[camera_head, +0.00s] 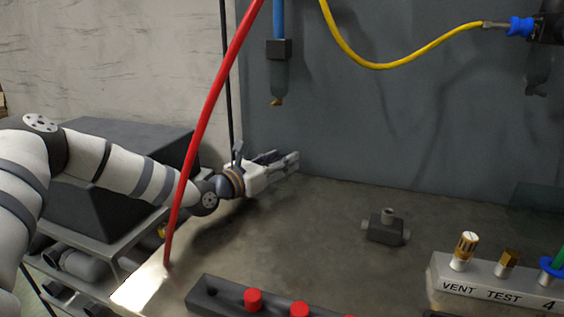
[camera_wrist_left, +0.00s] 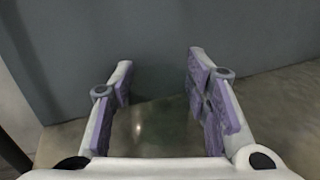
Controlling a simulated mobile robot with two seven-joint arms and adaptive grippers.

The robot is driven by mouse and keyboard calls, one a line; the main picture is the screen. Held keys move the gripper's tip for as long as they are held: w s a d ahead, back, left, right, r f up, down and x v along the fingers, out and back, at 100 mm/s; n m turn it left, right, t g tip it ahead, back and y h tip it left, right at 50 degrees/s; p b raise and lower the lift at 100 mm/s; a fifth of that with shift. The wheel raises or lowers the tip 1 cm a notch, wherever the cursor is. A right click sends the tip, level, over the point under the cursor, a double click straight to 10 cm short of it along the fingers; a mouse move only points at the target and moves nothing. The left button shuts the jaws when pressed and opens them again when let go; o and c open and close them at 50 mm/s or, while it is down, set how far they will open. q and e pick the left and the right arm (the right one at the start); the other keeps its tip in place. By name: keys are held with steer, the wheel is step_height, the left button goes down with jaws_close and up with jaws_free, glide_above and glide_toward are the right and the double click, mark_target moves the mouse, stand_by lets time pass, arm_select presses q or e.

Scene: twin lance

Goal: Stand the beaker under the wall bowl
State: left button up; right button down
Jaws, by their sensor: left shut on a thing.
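My left gripper (camera_head: 282,160) is low over the bench by the back wall, below and close to the left wall bowl. In the left wrist view the gripper's (camera_wrist_left: 159,85) fingers stand apart, closed on a faint see-through dark body, which I take to be the beaker (camera_wrist_left: 155,120). Its outline is hard to make out, and I cannot tell whether it touches the bench. The left wall bowl (camera_head: 279,78) is smoky and clear, with a brass tip, under a black block and blue hose. A second bowl (camera_head: 538,70) hangs at the far right. My right gripper is not in view.
A red hose (camera_head: 208,115) hangs in front of my left arm. A yellow hose (camera_head: 375,66) loops along the wall. A dark fitting (camera_head: 385,228) stands on the bench (camera_head: 310,225). A rack with red caps (camera_head: 225,295) and a labelled block (camera_head: 490,290) are in front.

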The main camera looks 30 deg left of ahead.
arm_select(q)
steer(key=shift+f, duration=0.1)
steer(key=o, duration=1)
steer(key=shift+o, duration=0.2)
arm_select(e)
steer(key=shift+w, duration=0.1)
arm_select(q)
steer(key=shift+s+r, duration=0.3)
steer(key=shift+r, duration=0.1)
steer(key=s+p, duration=0.1)
steer(key=s, duration=0.2)
steer(key=s+a+p, duration=0.1)
steer(key=s, duration=0.5)
steer(key=shift+a+r+p, duration=0.25)
steer(key=shift+r+p, duration=0.15)
steer(key=shift+s+a+f, duration=0.25)
steer(key=shift+s+f, duration=0.15)
steer(key=shift+s, duration=0.1)
steer(key=shift+s+d+f, duration=0.1)
steer(key=shift+s+f, duration=0.05)
steer(key=shift+s, duration=0.55)
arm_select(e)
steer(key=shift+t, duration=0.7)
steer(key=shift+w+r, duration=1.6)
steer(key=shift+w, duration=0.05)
